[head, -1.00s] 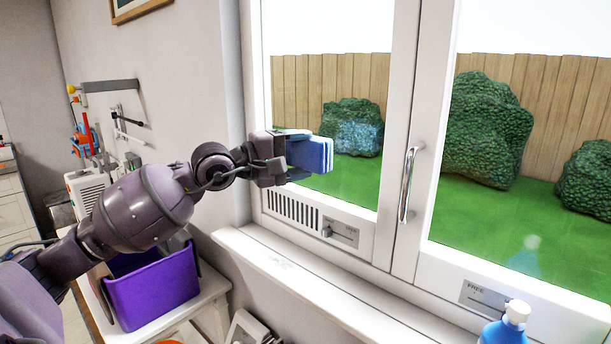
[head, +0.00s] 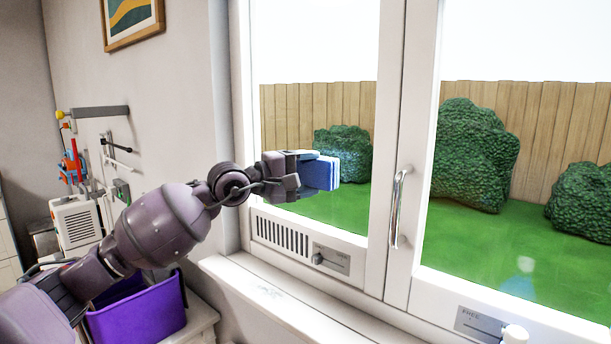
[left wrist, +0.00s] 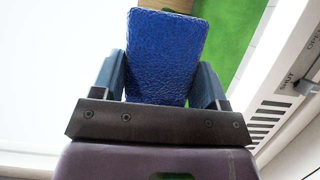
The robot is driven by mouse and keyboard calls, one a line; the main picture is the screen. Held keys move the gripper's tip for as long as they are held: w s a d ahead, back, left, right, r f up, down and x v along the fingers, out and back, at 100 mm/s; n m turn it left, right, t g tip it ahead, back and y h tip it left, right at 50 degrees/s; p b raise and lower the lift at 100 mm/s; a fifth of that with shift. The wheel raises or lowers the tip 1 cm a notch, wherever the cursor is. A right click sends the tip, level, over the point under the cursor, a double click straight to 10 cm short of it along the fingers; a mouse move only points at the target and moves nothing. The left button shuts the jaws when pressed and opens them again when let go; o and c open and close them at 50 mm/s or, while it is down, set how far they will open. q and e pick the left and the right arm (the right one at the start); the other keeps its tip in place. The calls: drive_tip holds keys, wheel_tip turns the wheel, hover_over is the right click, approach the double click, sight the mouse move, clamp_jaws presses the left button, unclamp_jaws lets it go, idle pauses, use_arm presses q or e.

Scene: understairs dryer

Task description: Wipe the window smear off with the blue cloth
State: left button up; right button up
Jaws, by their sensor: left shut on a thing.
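The blue cloth (head: 322,174) is a folded, thick pad with pale edges. My left gripper (head: 304,174) is shut on it and holds it upright in front of the left window pane (head: 300,50). In the left wrist view the cloth (left wrist: 165,55) stands between the two fingers (left wrist: 162,82). A faint bluish patch, apparently the smear (head: 355,166), shows over the bush just right of the cloth, which may hide part of it. I cannot tell whether the cloth touches the glass. My right gripper is not in view.
The window handle (head: 399,208) juts out from the middle frame. A vent and slider plate (head: 331,259) sit below the left pane, above the white sill (head: 275,300). A purple bin (head: 138,316) stands below my left arm.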

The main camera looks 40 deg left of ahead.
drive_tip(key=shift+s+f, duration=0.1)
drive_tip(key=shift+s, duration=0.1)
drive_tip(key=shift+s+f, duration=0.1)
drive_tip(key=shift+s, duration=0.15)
use_arm(q)
drive_tip(key=shift+w, duration=0.1)
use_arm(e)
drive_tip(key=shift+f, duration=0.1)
use_arm(q)
drive_tip(key=shift+w+b, duration=0.3)
drive_tip(key=shift+w, duration=0.05)
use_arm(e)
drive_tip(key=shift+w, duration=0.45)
use_arm(q)
drive_tip(key=shift+w, duration=0.2)
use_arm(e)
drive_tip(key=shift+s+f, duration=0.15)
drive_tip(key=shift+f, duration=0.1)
